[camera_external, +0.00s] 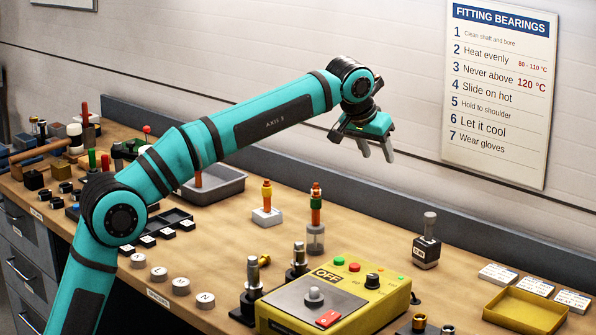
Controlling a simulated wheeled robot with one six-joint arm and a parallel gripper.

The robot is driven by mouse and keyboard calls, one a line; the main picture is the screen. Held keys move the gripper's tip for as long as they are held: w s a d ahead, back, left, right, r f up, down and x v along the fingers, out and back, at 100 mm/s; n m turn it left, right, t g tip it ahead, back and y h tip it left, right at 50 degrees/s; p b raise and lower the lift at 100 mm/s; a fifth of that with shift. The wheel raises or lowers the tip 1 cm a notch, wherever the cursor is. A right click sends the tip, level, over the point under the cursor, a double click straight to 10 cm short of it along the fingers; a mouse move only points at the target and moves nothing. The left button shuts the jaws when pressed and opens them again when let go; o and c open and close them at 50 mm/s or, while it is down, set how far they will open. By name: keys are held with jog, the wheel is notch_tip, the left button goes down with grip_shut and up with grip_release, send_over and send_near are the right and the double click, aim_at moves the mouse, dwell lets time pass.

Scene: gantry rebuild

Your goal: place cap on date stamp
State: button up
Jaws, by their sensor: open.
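My gripper (377,153) hangs open and empty, high above the back of the bench, with its two grey fingers pointing down and apart. A dark block with a grey upright handle and a small white label (427,242) stands upright on the bench at the right, below and to the right of my gripper. It looks like the date stamp, but the label is too small to read. I cannot tell which thing is the cap. A small dark piece (416,298) lies beside the yellow box.
A yellow control box (386,306) marked OFF stands at front centre. A shallow yellow tray (524,311) and white cards (535,286) are at the right. An orange-handled tool (267,201) and a tool in a clear cylinder (315,220) stand mid-bench. Bench around the labelled block is mostly clear.

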jog(key=w+a+r+n+t, duration=0.1)
jog(key=w+a+r, duration=0.15)
jog(key=a, duration=0.45)
jog(key=w+a+r+h, duration=0.1)
jog(key=w+a+r, duration=0.1)
jog(key=w+a, duration=0.35)
jog(key=w+a+r+n+t, duration=0.1)
jog(key=a+r, duration=0.1)
jog(key=a, duration=0.6)
jog(key=a+r+n+t, duration=0.15)
jog(key=a+t, duration=0.25)
jog(key=a, duration=2.1)
jog(key=s+a+f+n+t+y, duration=0.1)
jog(key=s+a+f, duration=0.3)
jog(key=a, duration=0.6)
jog(key=s+a+f+n+t+y, duration=0.2)
jog(key=s+a+f+t, duration=0.2)
jog(key=s+a, duration=0.5)
jog(key=s+a+f+n+t+y, duration=0.1)
jog(key=s+a+f, duration=0.4)
jog(key=a, duration=0.7)
jog(key=shift+s+a+n+t+y, duration=0.35)
jog(key=shift+s+t+y, duration=0.3)
jog(key=shift+s, duration=0.5)
